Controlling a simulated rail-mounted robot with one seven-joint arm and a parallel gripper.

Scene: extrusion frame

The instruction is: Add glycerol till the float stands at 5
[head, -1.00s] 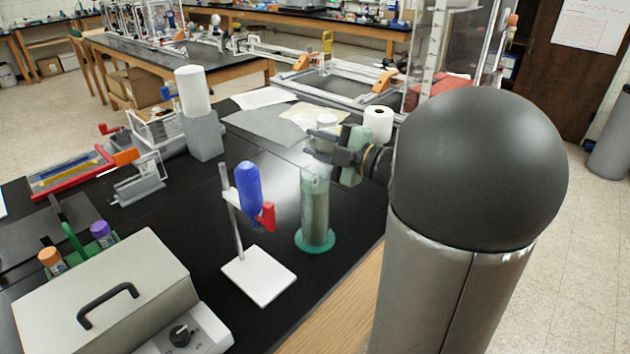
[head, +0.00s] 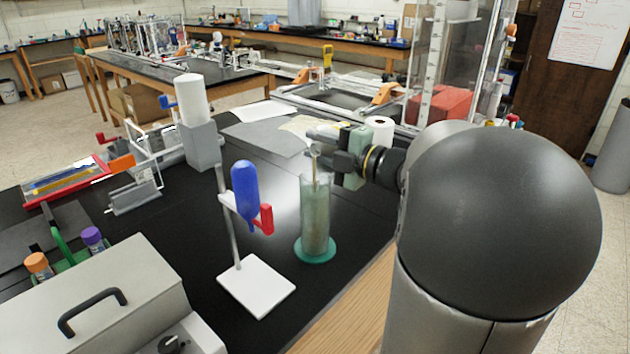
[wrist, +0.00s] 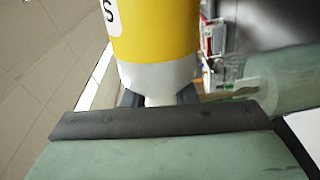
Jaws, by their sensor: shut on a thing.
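A tall clear cylinder (head: 316,215) with a green round foot stands on the black bench in the head view, with greenish contents. A thin tan upright thing (head: 314,168) shows at its mouth; I cannot tell whether it is the float's stem or a pour. My gripper (head: 322,146) is just above the mouth. In the wrist view, a yellow and white container (wrist: 155,40) with a black letter on a white patch is at my jaws, its white tapered end toward them. My gripper is shut on it, its fingers mostly hidden. The float's scale cannot be read.
A white-based stand (head: 256,285) with a blue bulb (head: 245,188) and red clamp is close left of the cylinder. A grey box with a handle (head: 95,300) fills the front left. A paper roll (head: 379,129) stands behind my gripper. The bench edge is close at right.

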